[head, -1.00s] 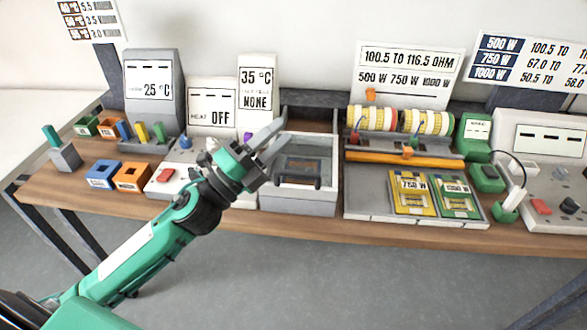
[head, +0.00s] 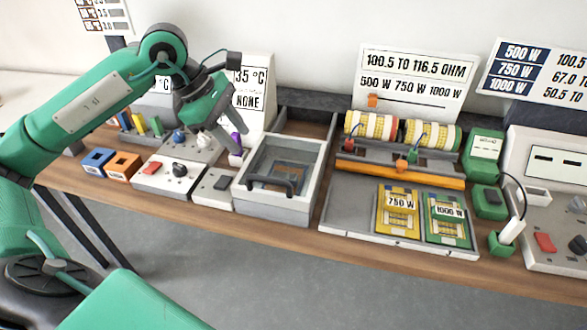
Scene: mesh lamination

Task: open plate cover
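The plate cover (head: 291,157) is a grey-framed glass lid on a grey box in the middle of the bench. It lies shut, and a dark bar handle (head: 270,185) runs along its front. An orange-brown square shows dimly through the glass. My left gripper (head: 220,146) points down to the left of the box, over the small controls there. Its fingers look spread and empty, apart from the cover and its handle. My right gripper is not in view.
A purple-topped piece (head: 236,145) stands close by the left fingers. A switch box (head: 213,188) and a panel with a red button (head: 153,168) sit left of the cover. A grey tray (head: 350,205) with yellow and green plates lies to its right.

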